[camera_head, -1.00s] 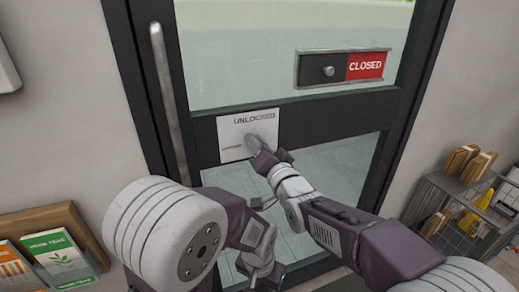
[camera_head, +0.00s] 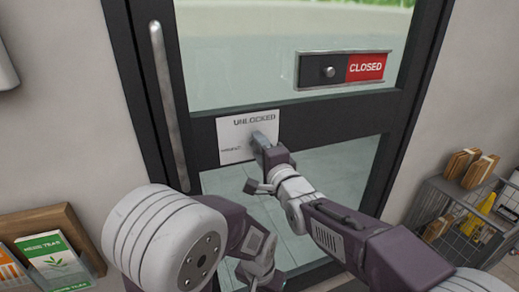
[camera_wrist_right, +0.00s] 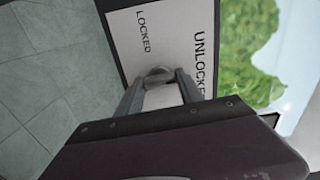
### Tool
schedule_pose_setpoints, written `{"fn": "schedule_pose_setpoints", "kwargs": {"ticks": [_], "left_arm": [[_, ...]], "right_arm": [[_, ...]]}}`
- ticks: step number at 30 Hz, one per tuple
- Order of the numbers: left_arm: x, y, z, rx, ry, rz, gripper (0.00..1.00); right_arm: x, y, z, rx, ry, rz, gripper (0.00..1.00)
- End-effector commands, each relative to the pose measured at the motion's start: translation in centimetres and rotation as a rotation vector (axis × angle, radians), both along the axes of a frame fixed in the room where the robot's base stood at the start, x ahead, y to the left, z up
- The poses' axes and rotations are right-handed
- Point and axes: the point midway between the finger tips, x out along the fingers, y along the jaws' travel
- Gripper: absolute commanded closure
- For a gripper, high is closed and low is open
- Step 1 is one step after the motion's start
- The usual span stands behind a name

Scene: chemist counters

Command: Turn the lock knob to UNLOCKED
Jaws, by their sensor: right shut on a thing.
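The lock knob (camera_head: 259,138) is a small grey knob on a white plate (camera_head: 231,142) on the door's dark middle rail. The plate reads UNLOCKED at the top and LOCKED at its lower left. My right gripper (camera_head: 263,145) is at the plate and shut on the knob, partly hiding it. In the right wrist view the knob (camera_wrist_right: 158,72) shows between the two fingers, with both words clear on the plate (camera_wrist_right: 165,30). Where the knob points is hard to tell. My left gripper (camera_head: 260,266) hangs low, away from the door; its jaws are unclear.
A sliding sign (camera_head: 366,67) on the glass above reads CLOSED. A vertical door handle (camera_head: 168,100) is left of the plate. A wire basket (camera_head: 462,215) stands at right, and a wooden leaflet rack (camera_head: 40,222) is at lower left.

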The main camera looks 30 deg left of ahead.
Motion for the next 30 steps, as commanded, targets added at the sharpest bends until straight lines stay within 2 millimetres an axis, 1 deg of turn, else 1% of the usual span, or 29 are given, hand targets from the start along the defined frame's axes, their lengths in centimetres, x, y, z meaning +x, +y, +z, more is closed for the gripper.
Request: {"fn": "schedule_pose_setpoints", "kwargs": {"ticks": [9, 21, 22, 24, 30], "left_arm": [[0.00, 0.00, -0.11, 0.000, 0.000, 0.000, 0.64], [0.00, 0.00, -0.11, 0.000, 0.000, 0.000, 0.64], [0.00, 0.00, -0.11, 0.000, 0.000, 0.000, 0.64], [0.00, 0.00, -0.11, 0.000, 0.000, 0.000, 0.64], [0.00, 0.00, -0.10, 0.000, 0.000, 0.000, 0.64]], "right_arm": [[0.01, -0.01, -0.06, 0.040, 0.049, 0.000, 0.97], [0.01, -0.01, -0.06, 0.044, 0.053, 0.000, 0.97], [0.01, -0.01, -0.06, 0.044, 0.053, 0.000, 0.51], [0.01, -0.01, -0.06, 0.044, 0.053, 0.000, 0.35], [0.00, 0.00, -0.04, 0.043, 0.052, 0.000, 0.35]]}}
